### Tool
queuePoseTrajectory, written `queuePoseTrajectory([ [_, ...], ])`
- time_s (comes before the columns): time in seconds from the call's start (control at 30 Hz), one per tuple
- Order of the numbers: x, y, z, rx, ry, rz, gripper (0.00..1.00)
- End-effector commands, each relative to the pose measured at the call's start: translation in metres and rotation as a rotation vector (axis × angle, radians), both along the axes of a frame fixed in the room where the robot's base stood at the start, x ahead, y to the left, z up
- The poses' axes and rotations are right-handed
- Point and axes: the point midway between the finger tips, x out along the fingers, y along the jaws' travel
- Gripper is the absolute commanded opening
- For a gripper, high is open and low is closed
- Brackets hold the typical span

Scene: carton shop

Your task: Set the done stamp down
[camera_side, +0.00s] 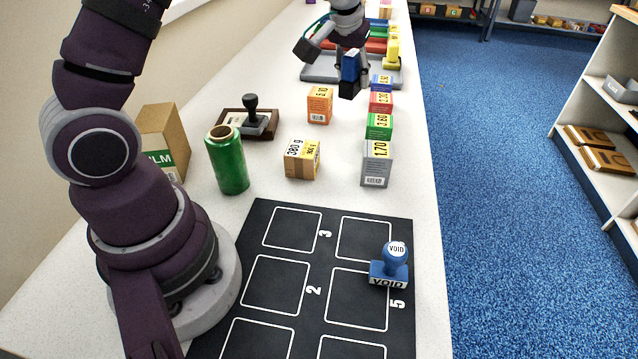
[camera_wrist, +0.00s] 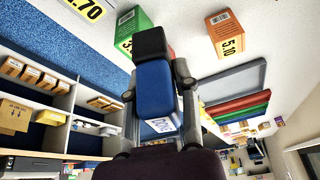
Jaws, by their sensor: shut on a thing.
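A blue block with a black lower end (camera_side: 349,68), which I take for the done stamp, hangs from my gripper (camera_side: 347,48) at the far part of the counter. In the wrist view the stamp (camera_wrist: 155,92) sits between the two fingers of my gripper (camera_wrist: 157,88), black end pointing away from the palm. A blue VOID stamp (camera_side: 390,262) stands on the black numbered mat (camera_side: 330,236), near the number 5.
Several numbered cartons, including an orange one (camera_side: 320,104) and a grey one (camera_side: 377,163), stand in front of my gripper. A grey tray (camera_side: 322,70) lies just behind. A black-handled stamp (camera_side: 251,118) and a green roll (camera_side: 227,160) stand at left. Most mat squares are clear.

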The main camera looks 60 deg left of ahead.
Motion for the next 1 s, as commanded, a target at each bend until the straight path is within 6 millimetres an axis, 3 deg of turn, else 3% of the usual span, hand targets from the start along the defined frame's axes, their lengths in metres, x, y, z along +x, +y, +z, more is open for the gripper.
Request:
queuePoseTrajectory([
  [0.17, -0.010, -0.056, -0.002, -0.001, -0.002, -0.371, 0.00],
  [0.33, -0.034, -0.121, -0.001, -0.001, -0.003, -0.834, 0.00],
  [0.47, -0.066, -0.174, 0.001, -0.002, -0.003, -1.248, 0.00],
  [0.6, -0.112, -0.219, 0.003, -0.003, -0.002, -1.691, 0.00],
  [0.8, -0.179, -0.258, 0.005, -0.002, -0.001, -2.230, 0.00],
  [1.0, -0.229, -0.272, 0.005, -0.003, 0.001, -2.595, 0.00],
])
